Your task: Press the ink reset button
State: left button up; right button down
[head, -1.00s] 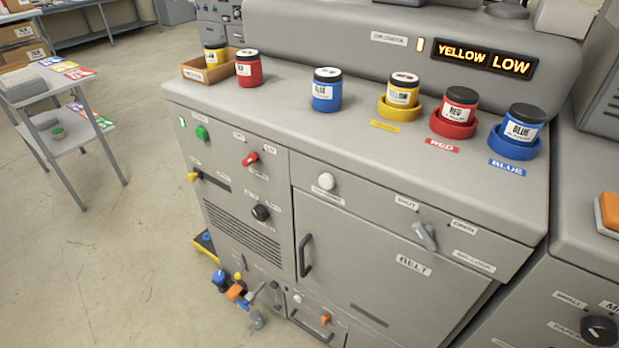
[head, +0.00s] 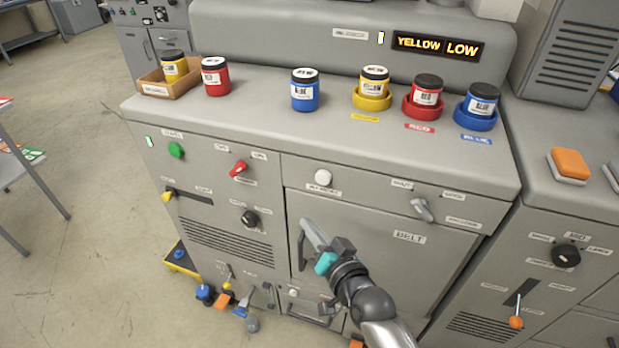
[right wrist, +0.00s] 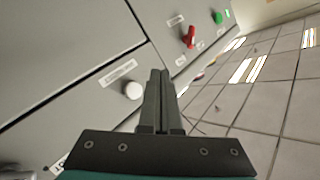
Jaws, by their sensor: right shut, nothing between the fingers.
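The ink reset button is most likely the round white button (head: 323,177) on the upper front panel of the grey machine, above the belt door; its small label is hard to read. In the right wrist view a white button (right wrist: 133,90) sits left of the fingers, beside a label strip. My right gripper (head: 308,224) is shut and empty, in front of the belt door and below the button in the head view. Its closed fingers (right wrist: 160,75) point up the panel in the wrist view and appear apart from the button. My left gripper is not in view.
A red switch (head: 238,168) and green button (head: 176,150) are left of the white button; a grey lever (head: 422,209) is right of it. The door handle (head: 302,245) is near my gripper. Ink jars line the top, and a display (head: 437,46) reads YELLOW LOW.

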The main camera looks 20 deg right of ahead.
aim_at(323, 178)
jog(key=shift+w+a+r, duration=0.1)
jog(key=shift+r, duration=0.45)
jog(key=shift+w+a+r, duration=0.1)
jog(key=shift+r, duration=0.4)
jog(key=shift+d, duration=0.1)
jog(key=w+d+b, duration=0.4)
jog(key=w, duration=0.3)
jog(key=shift+w+d, duration=0.15)
jog(key=shift+d, duration=0.25)
dwell(1.2)
jog(key=shift+w+d, duration=0.2)
jog(key=shift+w, duration=0.1)
